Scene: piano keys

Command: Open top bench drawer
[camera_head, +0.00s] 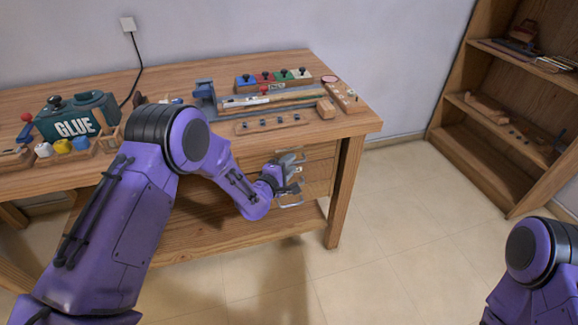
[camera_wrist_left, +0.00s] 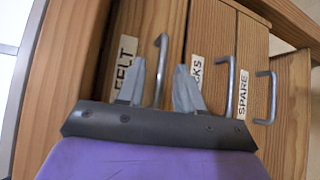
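The wooden bench (camera_head: 345,127) has a stack of drawers under its right end, and the top drawer (camera_head: 318,152) is partly hidden by my left gripper (camera_head: 296,172). In the left wrist view the drawers appear turned sideways, with the FELT drawer (camera_wrist_left: 149,20) leftmost. Its label (camera_wrist_left: 124,62) and metal handle (camera_wrist_left: 161,70) show. My left gripper (camera_wrist_left: 160,88) is open, with the handle between its fingers in the picture. I cannot tell whether they touch it. The drawers look shut. My right gripper is out of view; only part of that arm shows.
Beside it are a drawer whose label is partly hidden (camera_wrist_left: 209,50) and the SPARE drawer (camera_wrist_left: 253,60), each with a handle. A GLUE case (camera_head: 80,118) and tools stand on the bench. A shelf unit (camera_head: 470,110) stands right; the floor (camera_head: 400,210) between is clear.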

